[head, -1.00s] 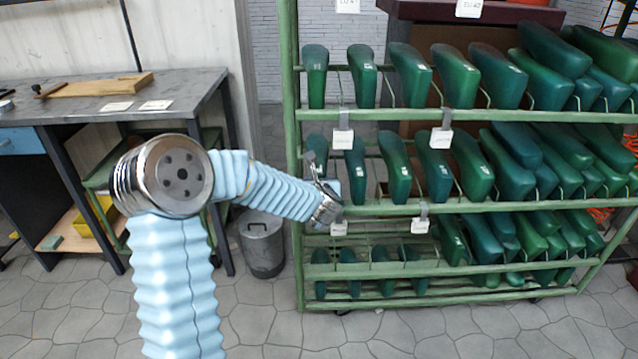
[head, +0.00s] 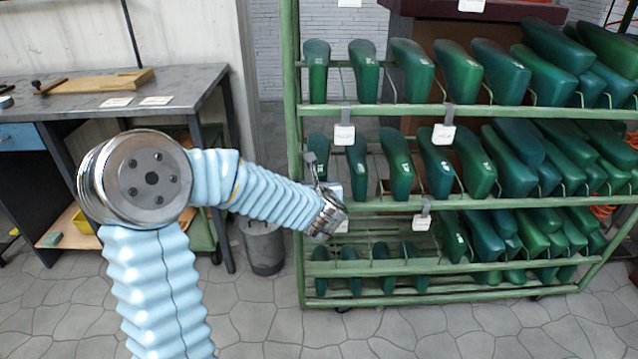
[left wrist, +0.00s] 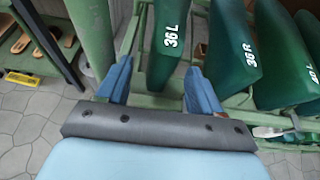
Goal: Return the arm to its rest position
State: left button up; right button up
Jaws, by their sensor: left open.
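My left arm comes in from the left in the head view, bent at a round metal joint. Its left gripper (head: 322,174) is at the left end of the green rack (head: 291,150), level with the middle row of shoe lasts. In the left wrist view its two blue fingers (left wrist: 158,68) stand apart. A green last marked 36 L (left wrist: 168,45) shows between and beyond the fingertips; I cannot tell whether they touch it. A last marked 36 R (left wrist: 234,48) hangs to the right of the fingers. My right gripper is not in view.
The rack holds several rows of green lasts with white tags (head: 443,134). A grey workbench (head: 190,82) with a wooden board (head: 105,83) stands at the left. A metal bin (head: 263,248) stands on the floor between bench and rack. The stone floor in front is clear.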

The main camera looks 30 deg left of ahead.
pick_arm(q)
jog(key=v, duration=0.8)
jog(key=d+f+m+g+h+p, duration=0.1)
jog(key=d+f+m+h, duration=0.3)
jog(key=f+m, duration=0.55)
jog(key=d+f+m+g+h+p, duration=0.1)
jog(key=d+f+m+g+h, duration=0.15)
jog(key=d+f+m, duration=0.55)
jog(key=s+d+f+m+g+h+p, duration=0.1)
jog(key=s+d+f+m+g+h, duration=0.1)
jog(key=s+f+m, duration=0.7)
jog(key=s+d+f+m+g+h+p, duration=0.1)
jog(key=s+d+f+m+g+h, duration=0.1)
jog(key=s+d+f+m+g, duration=0.3)
jog(key=s+f+m, duration=0.4)
jog(key=s+m, duration=0.1)
jog(key=m, duration=0.4)
jog(key=shift+s+d+h, duration=0.2)
jog(key=shift+s+h, duration=0.1)
jog(key=shift+h, duration=0.05)
jog(key=shift+f+m, duration=0.1)
jog(key=shift+m, duration=0.15)
